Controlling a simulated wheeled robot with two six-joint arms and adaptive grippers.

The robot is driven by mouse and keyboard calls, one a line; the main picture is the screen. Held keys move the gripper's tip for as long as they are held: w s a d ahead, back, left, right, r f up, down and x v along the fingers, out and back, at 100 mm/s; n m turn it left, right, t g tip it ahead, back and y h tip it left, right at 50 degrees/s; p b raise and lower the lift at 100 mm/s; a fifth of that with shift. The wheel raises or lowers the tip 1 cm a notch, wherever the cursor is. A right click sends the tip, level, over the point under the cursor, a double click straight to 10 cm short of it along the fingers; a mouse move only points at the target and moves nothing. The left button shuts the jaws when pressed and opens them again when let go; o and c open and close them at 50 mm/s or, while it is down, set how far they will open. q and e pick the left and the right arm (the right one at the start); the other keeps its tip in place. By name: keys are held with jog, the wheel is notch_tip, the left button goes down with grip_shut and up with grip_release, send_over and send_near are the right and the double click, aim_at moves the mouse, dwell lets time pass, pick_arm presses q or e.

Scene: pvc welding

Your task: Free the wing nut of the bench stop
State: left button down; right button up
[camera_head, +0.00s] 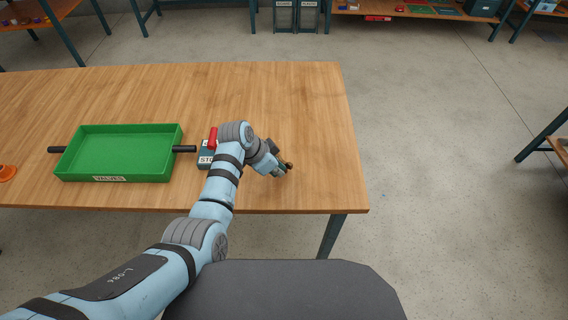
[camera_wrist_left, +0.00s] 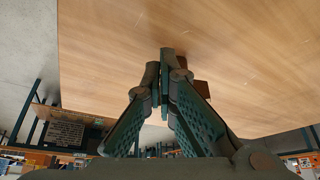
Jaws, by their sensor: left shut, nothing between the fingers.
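The bench stop (camera_head: 206,156) is a dark block with a partly readable "STO" label and a red upright part (camera_head: 213,138). It stands on the wooden bench just right of the green tray, and my left arm hides its right side. My left gripper (camera_head: 284,170) is to the right of the stop, low over the bench and apart from it. In the left wrist view its fingers (camera_wrist_left: 166,58) are together with nothing between them. A small brown piece (camera_head: 289,165) shows at the fingertips; I cannot tell whether it is the wing nut. My right gripper is not in view.
A green tray (camera_head: 121,181) labelled "VALVES", with dark bar handles, lies left of the stop. An orange object (camera_head: 7,173) is at the far left. The wooden bench (camera_head: 310,100) is clear behind and right of my gripper, up to its right edge.

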pick_arm(q)
jog(key=shift+d, duration=0.15)
jog(key=shift+s+d+p, duration=0.1)
jog(key=shift+d+p, duration=0.15)
jog(key=shift+p, duration=0.05)
jog(key=shift+d, duration=0.5)
dwell(0.5)
jog(key=shift+d, duration=0.25)
jog(key=shift+w+d, duration=0.2)
jog(key=shift+d, duration=0.15)
dwell(0.5)
